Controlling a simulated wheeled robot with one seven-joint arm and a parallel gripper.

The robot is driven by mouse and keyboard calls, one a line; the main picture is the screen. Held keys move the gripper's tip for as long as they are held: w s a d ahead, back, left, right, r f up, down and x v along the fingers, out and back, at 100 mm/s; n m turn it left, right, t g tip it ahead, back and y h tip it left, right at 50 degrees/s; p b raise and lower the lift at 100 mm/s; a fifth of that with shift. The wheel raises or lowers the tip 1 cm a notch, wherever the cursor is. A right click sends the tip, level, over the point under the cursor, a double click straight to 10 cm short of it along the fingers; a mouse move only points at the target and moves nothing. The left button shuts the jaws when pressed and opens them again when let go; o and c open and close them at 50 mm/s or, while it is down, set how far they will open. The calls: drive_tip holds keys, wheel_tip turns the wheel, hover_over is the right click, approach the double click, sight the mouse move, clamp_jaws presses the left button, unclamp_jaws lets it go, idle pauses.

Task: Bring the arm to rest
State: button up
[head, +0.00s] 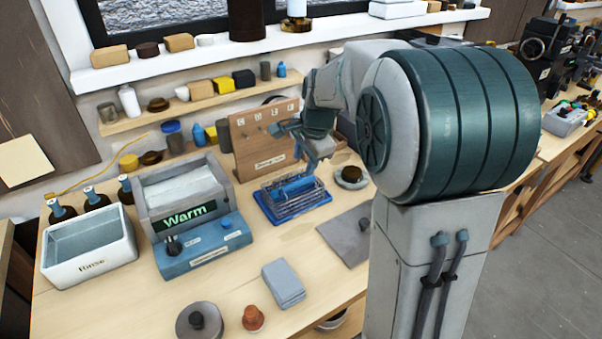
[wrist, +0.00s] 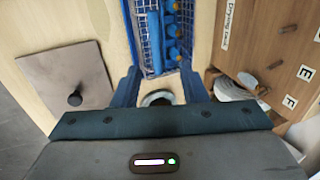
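My arm reaches out over the workbench (head: 130,312). My gripper (head: 312,160) is above and slightly behind a blue wire rack (head: 290,198), which holds blue cylindrical pieces. In the wrist view my gripper (wrist: 160,78) has its two blue fingers spread apart, with nothing held between them. The rack (wrist: 152,45) lies beyond the fingertips in that view. A small round dish (wrist: 160,97) shows below, between the fingers. Whether a fingertip touches the rack's edge cannot be told.
A wooden lettered board (head: 255,145) stands close behind my gripper. A grey plate with a knob (head: 350,235) lies front right of the rack. A blue-grey "Warm" unit (head: 205,245) and a white "Rinse" basin (head: 90,245) stand to the left. Shelves (head: 200,100) line the wall.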

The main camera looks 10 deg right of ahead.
drive_tip(key=s+n+h, duration=0.1)
drive_tip(key=s+n, duration=1.3)
drive_tip(key=s, duration=1.1)
drive_tip(key=shift+a+f, duration=0.45)
drive_tip(key=shift+s, duration=0.1)
